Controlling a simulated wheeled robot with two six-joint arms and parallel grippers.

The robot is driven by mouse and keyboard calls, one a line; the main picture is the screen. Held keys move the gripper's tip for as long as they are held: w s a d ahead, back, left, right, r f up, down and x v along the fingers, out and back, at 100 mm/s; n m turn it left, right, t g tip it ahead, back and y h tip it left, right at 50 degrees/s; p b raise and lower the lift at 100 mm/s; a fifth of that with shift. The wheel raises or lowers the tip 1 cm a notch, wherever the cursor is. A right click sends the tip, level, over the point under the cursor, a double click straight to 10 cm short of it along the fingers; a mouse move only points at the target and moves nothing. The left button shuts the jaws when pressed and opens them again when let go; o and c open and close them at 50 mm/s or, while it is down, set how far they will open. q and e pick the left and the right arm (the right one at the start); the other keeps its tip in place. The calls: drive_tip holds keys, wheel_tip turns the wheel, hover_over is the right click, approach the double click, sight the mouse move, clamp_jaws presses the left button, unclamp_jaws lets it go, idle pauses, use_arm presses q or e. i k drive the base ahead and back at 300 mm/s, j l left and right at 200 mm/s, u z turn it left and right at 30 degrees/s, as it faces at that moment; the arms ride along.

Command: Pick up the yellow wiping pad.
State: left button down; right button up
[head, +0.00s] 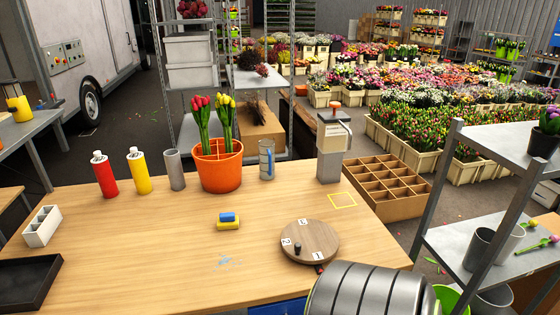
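The yellow wiping pad (229,226) lies flat near the middle of the wooden table (130,262) in the head view. A smaller blue piece (228,216) sits on top of it; I cannot tell whether it is a handle or a separate pad. Nothing touches the pad from the sides. Neither of my grippers shows in this view.
An orange pot with red and yellow tulips (218,172) stands behind the pad. A round wooden turntable (310,242) is to its right. A red bottle (104,176), yellow bottle (139,172) and grey cylinder (175,170) stand back left. Pale scraps (229,262) lie in front.

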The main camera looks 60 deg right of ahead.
sight(226, 220)
drive_tip(key=z, duration=1.65)
drive_tip(key=i+z, duration=0.15)
drive_tip(key=i+l, duration=0.05)
